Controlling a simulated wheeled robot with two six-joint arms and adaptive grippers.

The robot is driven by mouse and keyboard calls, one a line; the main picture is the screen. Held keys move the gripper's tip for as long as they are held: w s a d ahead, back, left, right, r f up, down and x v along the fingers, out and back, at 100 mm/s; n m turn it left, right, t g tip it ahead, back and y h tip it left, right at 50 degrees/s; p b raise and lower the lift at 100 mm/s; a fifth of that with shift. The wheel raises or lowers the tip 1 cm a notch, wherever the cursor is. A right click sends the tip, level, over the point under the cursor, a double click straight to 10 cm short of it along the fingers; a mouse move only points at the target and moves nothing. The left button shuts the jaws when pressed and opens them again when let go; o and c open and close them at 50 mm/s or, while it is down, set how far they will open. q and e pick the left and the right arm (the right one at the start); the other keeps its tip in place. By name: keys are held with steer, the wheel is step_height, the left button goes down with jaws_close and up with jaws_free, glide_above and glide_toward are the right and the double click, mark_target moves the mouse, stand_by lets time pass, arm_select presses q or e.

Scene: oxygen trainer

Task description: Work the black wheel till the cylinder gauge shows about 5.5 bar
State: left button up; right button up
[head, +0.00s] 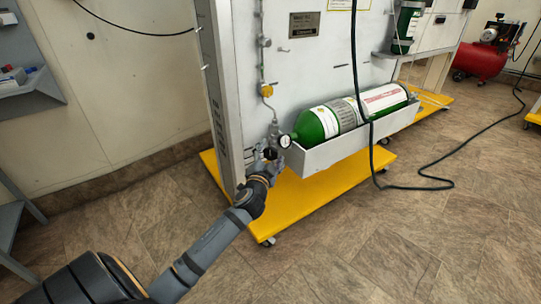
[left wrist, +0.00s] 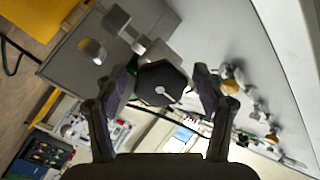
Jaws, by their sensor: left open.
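The black wheel (left wrist: 165,80) is a dark, many-sided knob between the two fingers of my left gripper (left wrist: 160,88) in the left wrist view. The fingers are open, one on each side; a gap shows at the right finger, and contact on the left is hard to tell. In the head view the left gripper (head: 263,166) is at the wheel (head: 269,153), beside the valve end of the green cylinder (head: 330,120). The cylinder gauge (head: 284,141) has a white face, too small to read. My right gripper is not in view.
The cylinder lies in a grey tray (head: 350,143) on the panel, above a yellow wheeled base (head: 310,195). A dark hose (head: 366,110) hangs in front and runs over the floor. A grey shelf (head: 30,95) stands at the left. The floor at front right is clear.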

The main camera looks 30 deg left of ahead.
arm_select(q)
steer(key=c, duration=1.2)
steer(key=shift+o, duration=0.2)
steer(key=shift+f+n+b, duration=0.1)
steer(key=shift+n+b, duration=0.35)
steer(key=shift+n, duration=1.75)
steer(key=o, duration=1.2)
steer(key=shift+c, duration=0.2)
steer(key=v, duration=1.2)
steer(key=shift+d, duration=0.1)
